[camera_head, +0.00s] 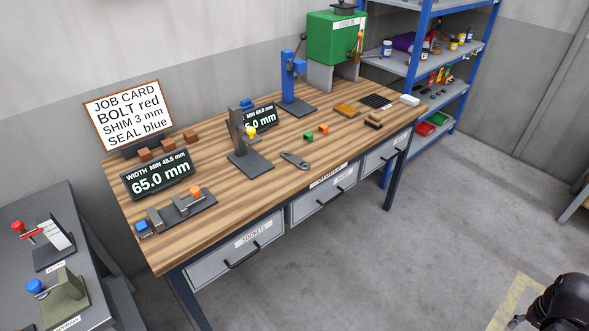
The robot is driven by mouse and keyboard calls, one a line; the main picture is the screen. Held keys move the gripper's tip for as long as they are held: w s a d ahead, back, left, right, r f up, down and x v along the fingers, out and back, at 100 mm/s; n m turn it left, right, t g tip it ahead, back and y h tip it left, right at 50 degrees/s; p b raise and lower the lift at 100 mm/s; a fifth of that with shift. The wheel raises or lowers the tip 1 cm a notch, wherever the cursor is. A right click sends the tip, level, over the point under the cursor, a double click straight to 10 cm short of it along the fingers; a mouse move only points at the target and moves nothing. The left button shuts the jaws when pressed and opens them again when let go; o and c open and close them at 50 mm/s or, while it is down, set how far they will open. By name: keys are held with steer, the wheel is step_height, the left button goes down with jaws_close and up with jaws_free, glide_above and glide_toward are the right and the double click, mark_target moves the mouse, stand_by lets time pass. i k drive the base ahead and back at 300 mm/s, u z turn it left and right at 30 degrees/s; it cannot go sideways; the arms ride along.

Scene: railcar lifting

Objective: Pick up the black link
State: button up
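The black link (295,160) is a flat dark grey bar with rounded ends and a hole showing. It lies flat on the wooden workbench (270,184), near the front edge and right of the grey stand with the yellow knob. Nothing touches it. My gripper (535,316) appears as a black shape cut off at the bottom right corner, over the floor and far from the link. Its fingers cannot be made out, and I see nothing held.
Left of the link stands the grey stand (254,163); behind it lie green and orange blocks (315,134). A blue press (298,105) and displays stand farther back. Drawers with handles (235,252) run below the bench front. The floor before the bench is clear.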

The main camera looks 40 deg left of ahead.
mark_target(290, 157)
steer(key=z, duration=0.1)
steer(key=k, duration=0.8)
steer(key=u, duration=2.15)
steer(key=i, duration=1)
steer(key=u, duration=0.05)
